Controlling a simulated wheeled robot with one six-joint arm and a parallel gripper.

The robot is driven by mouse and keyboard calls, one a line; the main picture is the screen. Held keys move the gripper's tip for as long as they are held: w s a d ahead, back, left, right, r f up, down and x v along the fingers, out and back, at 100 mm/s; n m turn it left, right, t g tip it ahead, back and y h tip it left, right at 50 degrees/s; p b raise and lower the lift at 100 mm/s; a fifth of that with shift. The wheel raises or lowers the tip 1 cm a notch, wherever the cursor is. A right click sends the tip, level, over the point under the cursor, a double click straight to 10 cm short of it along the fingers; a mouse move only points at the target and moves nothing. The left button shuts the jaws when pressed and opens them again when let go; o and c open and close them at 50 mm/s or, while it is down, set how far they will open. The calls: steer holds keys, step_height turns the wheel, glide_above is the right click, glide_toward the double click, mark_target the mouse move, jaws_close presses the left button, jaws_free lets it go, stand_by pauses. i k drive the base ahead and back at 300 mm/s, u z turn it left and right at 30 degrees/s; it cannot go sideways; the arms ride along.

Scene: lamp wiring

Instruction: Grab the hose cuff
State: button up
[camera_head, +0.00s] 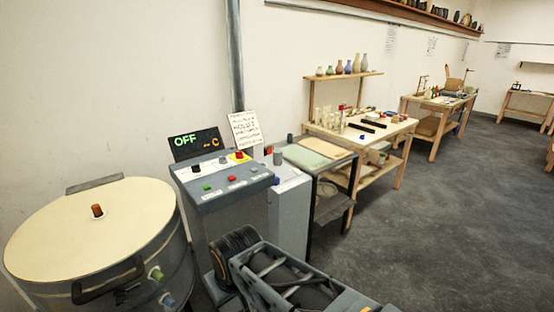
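I cannot make out a hose cuff for certain in the head view. A green-tipped stub (157,274) and a blue-tipped stub (168,300) stick out of the side of a round drum-shaped kiln (85,235). Neither can be told to be the cuff. Grey and black links of my own arm fill the bottom middle. No gripper fingers can be made out, so I cannot see whether my gripper holds anything.
The kiln has a cream lid, a brown knob (97,210) and a dark handle (108,281). A grey control console (220,184) has several buttons and a display (195,143) reading OFF. Wooden workbenches (385,135) line the wall. The grey floor (440,230) at right is open.

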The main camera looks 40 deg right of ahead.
mark_target(277, 154)
steer(key=z, duration=2)
steer(key=i, duration=2.75)
steer(key=u, duration=3.8)
